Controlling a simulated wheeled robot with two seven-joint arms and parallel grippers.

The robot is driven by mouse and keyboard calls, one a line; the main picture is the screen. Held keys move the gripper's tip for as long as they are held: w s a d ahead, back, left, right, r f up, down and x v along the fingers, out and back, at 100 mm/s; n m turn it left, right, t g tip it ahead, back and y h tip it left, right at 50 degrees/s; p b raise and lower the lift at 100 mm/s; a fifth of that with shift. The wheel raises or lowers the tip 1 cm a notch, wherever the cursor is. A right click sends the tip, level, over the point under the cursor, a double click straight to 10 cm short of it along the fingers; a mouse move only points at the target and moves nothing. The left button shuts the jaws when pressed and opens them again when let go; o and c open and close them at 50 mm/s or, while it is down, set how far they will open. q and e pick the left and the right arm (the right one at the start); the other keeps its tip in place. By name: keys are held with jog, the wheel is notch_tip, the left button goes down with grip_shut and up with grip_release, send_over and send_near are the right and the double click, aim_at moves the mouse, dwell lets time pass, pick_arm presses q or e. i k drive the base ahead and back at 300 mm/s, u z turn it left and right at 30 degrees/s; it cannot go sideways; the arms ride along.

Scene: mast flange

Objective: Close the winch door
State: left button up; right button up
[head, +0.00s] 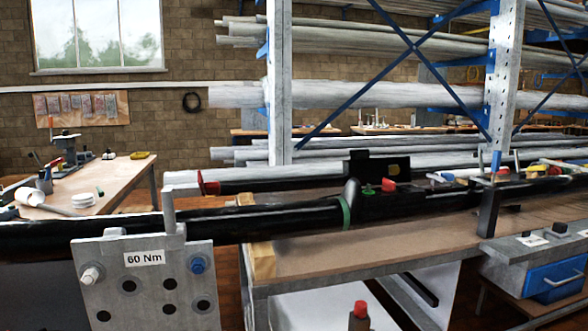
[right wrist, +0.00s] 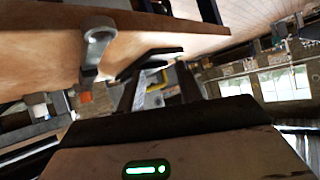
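The black mast (head: 285,220) lies horizontally across the head view. A dark flat panel (head: 375,168) with a yellow patch stands up from the mast right of centre; it looks like the winch door, raised open. Red (head: 389,185) and green parts sit at its foot. Whether there is an opening beneath it is hard to tell. My right gripper (right wrist: 158,80) shows in the right wrist view, its two dark fingers apart with a gap between them. It appears empty. Neither gripper shows in the head view, and my left gripper is not seen.
A grey plate marked 60 Nm (head: 145,285) stands in front of the mast at lower left. A wooden bench (head: 350,262) runs beneath the mast. A red-capped bottle (head: 359,318) is at the bottom. In the right wrist view, a grey ring-headed tool (right wrist: 97,45) is close to the gripper.

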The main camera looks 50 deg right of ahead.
aim_at(359, 165)
jog(key=u, duration=2)
jog(key=k, duration=2.9)
jog(key=z, duration=2.6)
jog(key=i, duration=1)
jog(key=u, duration=0.05)
